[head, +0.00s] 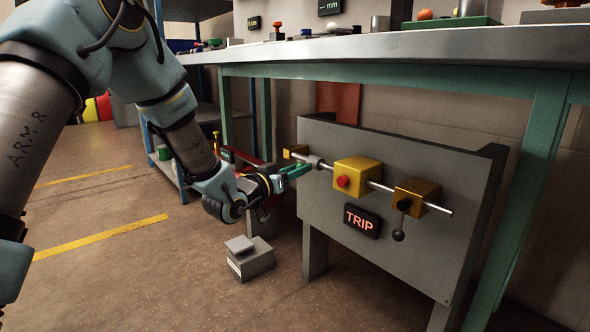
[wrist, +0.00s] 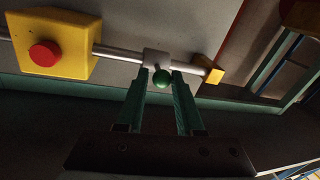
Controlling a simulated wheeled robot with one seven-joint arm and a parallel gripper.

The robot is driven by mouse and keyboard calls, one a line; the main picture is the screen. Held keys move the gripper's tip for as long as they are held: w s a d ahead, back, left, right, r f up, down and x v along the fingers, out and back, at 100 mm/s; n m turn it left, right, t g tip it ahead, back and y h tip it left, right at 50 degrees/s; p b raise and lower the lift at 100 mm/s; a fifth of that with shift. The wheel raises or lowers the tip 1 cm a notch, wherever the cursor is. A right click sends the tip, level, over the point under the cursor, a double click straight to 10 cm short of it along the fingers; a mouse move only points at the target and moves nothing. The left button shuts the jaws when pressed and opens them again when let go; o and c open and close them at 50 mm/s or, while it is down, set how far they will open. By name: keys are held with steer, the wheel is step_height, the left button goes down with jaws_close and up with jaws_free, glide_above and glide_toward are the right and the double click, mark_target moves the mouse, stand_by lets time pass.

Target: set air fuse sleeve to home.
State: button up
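A grey panel (head: 352,209) carries a horizontal metal rod (head: 379,187). A short grey sleeve (head: 315,161) sits on the rod near its left end in the head view, between a small yellow end block (head: 296,152) and a yellow box with a red button (head: 357,175). My gripper (head: 298,171) is at the sleeve. Its green fingers (wrist: 163,82) are open, one on each side of the knob; whether either touches it I cannot tell.
A lit sign reads TRIP (head: 362,220) below the box. A yellow block with a black knob and hanging lever (head: 416,198) holds the rod's right part. A workbench (head: 390,50) overhangs the panel. A grey box (head: 250,259) stands on the floor left of the panel.

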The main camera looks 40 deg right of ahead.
steer(key=o, duration=0.4)
steer(key=shift+s, duration=0.1)
steer(key=a+p, duration=0.1)
steer(key=a, duration=0.2)
steer(key=s+a+p, duration=0.1)
steer(key=a, duration=0.6)
steer(key=shift+s+a+p, duration=0.25)
steer(key=shift+a+p, duration=0.1)
steer(key=shift+p, duration=0.05)
steer(key=w+a+f+n+t+y+p, duration=0.2)
steer(key=w+a+n+t+y, duration=0.15)
steer(key=w+a+y, duration=0.45)
steer(key=w+a+n+t+y, duration=0.1)
steer(key=w+a+n+y, duration=0.35)
steer(key=a, duration=1.45)
steer(key=s+a+r+n+g+y+p, duration=0.1)
steer(key=s+a+n+g+y, duration=0.3)
steer(key=a, duration=0.6)
steer(key=s+a+r+n+g+y+p, duration=0.1)
steer(key=s+a+g+p, duration=0.1)
steer(key=s+a, duration=0.6)
steer(key=shift+t, duration=0.25)
steer(key=r+p, duration=1.2)
steer(key=w+a+r+p, duration=0.1)
steer(key=r+p, duration=1.2)
steer(key=w+r+p, duration=0.1)
steer(key=r+p, duration=1.1)
steer(key=shift+a+r+p, duration=0.25)
steer(key=shift+r+p, duration=0.05)
steer(key=shift+r, duration=0.1)
